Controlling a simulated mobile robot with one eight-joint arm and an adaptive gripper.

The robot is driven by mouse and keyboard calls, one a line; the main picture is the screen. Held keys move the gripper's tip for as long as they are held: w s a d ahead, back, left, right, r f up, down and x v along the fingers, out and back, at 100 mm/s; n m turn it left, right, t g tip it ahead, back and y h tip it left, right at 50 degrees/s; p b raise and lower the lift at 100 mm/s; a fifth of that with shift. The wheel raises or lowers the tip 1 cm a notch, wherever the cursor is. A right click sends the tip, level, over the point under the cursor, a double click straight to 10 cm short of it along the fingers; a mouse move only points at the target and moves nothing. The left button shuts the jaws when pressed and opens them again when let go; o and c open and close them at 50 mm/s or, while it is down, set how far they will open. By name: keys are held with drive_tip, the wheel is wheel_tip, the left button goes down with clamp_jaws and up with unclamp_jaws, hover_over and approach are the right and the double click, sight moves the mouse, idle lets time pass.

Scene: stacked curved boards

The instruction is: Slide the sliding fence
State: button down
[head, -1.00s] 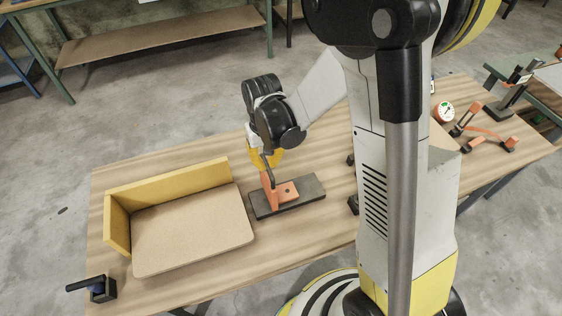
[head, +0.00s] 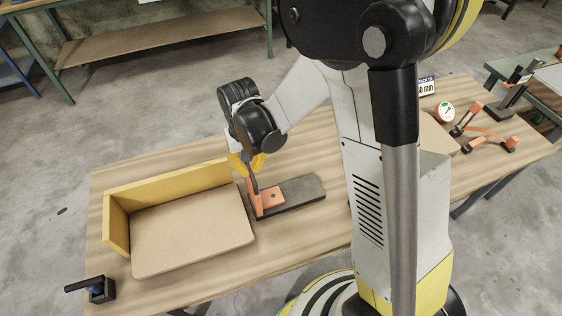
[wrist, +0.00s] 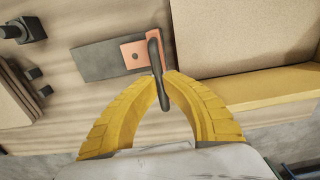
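The sliding fence (head: 268,199) is an orange L-shaped bracket with a dark upright handle, on a dark grey base plate (head: 305,190). It sits at the plate's left end, close beside the tan curved boards (head: 195,225). Whether it touches them I cannot tell. In the wrist view the fence (wrist: 134,55) shows beside the boards (wrist: 240,35), with its handle (wrist: 155,60) between my yellow fingers. My gripper (head: 250,167) is closed around the handle from above; in the wrist view its fingertips (wrist: 165,78) meet at the handle.
A yellow L-shaped wall (head: 165,187) borders the boards at the back and left. A black clamp (head: 100,289) stands at the table's front left corner. A dial gauge (head: 445,112) and orange-handled tools lie at the right. The wooden table top behind the plate is clear.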

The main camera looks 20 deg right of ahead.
drive_tip(key=shift+a, duration=1.3)
drive_tip(key=c, duration=1.5)
unclamp_jaws()
drive_tip(key=shift+o, duration=0.2)
wheel_tip(320, 180, up, 7)
drive_tip(key=p, duration=0.4)
drive_tip(key=shift+p, duration=0.35)
drive_tip(key=s+d+r+t, duration=0.3)
drive_tip(key=s+d+r, duration=0.3)
drive_tip(key=r, duration=0.2)
drive_tip(key=s+d+r+t, duration=0.4)
drive_tip(key=s+d+r, duration=0.2)
drive_tip(key=r, duration=0.3)
drive_tip(key=shift+s, duration=0.4)
